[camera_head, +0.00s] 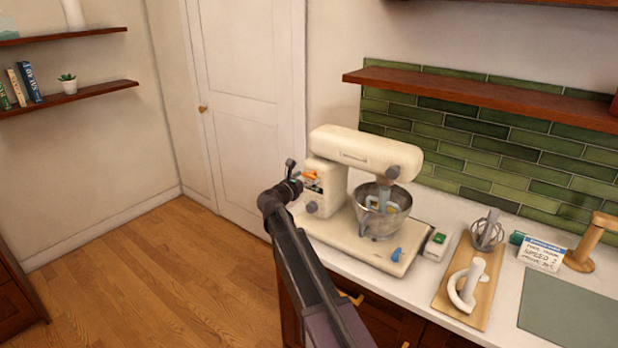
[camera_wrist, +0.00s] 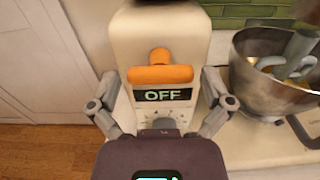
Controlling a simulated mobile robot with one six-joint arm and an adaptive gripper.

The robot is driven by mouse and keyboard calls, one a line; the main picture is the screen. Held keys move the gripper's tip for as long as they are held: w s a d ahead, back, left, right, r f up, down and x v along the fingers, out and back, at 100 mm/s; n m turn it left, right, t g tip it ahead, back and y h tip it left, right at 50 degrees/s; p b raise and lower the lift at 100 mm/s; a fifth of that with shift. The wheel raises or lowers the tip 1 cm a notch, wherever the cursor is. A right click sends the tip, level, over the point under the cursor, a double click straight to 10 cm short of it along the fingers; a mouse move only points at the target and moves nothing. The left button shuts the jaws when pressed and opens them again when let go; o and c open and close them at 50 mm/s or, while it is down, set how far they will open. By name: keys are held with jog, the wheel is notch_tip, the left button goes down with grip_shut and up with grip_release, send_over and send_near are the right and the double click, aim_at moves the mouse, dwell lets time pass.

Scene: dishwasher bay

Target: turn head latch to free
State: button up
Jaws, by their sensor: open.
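A cream stand mixer (camera_head: 365,148) stands on the counter with its head level over a metal bowl (camera_head: 400,205). An orange T-shaped lever (camera_wrist: 160,74) is on the column, its bar nearly level, above a dark panel reading OFF (camera_wrist: 164,95). The lever also shows small in the head view (camera_head: 310,175). No label here tells whether it is the head latch. My gripper (camera_wrist: 161,82) is open, with one finger on either side of the lever. I see gaps between the fingers and the bar. A grey knob (camera_head: 312,207) is low on the column.
The mixer base has a blue lever (camera_head: 396,254), beside a small box with a green button (camera_head: 438,240). A wooden board (camera_head: 482,318) with a whisk and a dough hook lies to the right, near a written card (camera_head: 542,254). Floor is clear at left.

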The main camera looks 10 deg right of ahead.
jog(key=shift+w+d, duration=0.25)
jog(key=shift+d, duration=0.05)
jog(key=c, duration=0.9)
jog(key=shift+m, duration=0.4)
jog(key=m, duration=0.8)
jog(key=shift+m, duration=0.4)
jog(key=m, duration=0.4)
jog(key=shift+m, duration=2.2)
